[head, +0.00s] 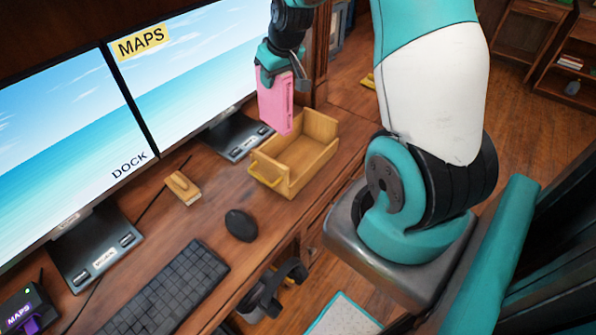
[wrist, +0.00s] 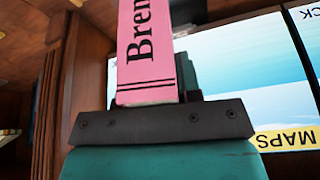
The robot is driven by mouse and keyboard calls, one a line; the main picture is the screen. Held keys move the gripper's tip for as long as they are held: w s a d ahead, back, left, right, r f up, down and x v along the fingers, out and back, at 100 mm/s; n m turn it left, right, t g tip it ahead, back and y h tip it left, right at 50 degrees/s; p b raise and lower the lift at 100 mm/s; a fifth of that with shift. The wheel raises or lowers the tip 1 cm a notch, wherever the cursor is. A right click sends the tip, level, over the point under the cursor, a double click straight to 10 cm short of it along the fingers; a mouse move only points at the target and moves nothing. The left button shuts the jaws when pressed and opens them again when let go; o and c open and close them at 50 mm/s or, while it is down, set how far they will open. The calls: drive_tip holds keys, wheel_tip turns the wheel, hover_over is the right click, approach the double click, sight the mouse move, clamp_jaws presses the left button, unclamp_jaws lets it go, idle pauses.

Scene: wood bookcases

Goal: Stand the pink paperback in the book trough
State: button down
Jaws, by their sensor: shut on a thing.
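The pink paperback (head: 275,101) hangs roughly upright below my gripper (head: 276,66), which is shut on its upper end. In the wrist view, the pink paperback (wrist: 147,50) shows its cover or spine with black letters reading "Bren" and two dark lines near the gripper's base; the fingertips are hidden there. The book trough (head: 297,152) is an open wooden box on the desk, with a yellow handle at its near-left end. The book's lower end appears above and by the trough's far-left side in the head view. I cannot tell the exact gap.
Two monitors (head: 185,75) stand behind and left of the trough. A small wooden block-like item (head: 183,187), a black mouse (head: 241,225) and a keyboard (head: 170,290) lie on the desk. Headphones (head: 272,290) hang below its edge. Bare desk (head: 215,215) surrounds the mouse.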

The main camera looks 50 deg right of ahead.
drive_tip(key=s+d+r+m+h+b, duration=0.1)
drive_tip(key=s+d+r+m+b, duration=0.25)
drive_tip(key=d, duration=0.75)
wheel_tip(320, 180, down, 18)
drive_tip(key=n+p, duration=0.1)
drive_tip(key=shift+w, duration=0.15)
drive_tip(key=shift+f, duration=0.1)
drive_tip(key=shift+f, duration=0.15)
drive_tip(key=c, duration=0.8)
unclamp_jaws()
drive_tip(key=shift+a, duration=0.1)
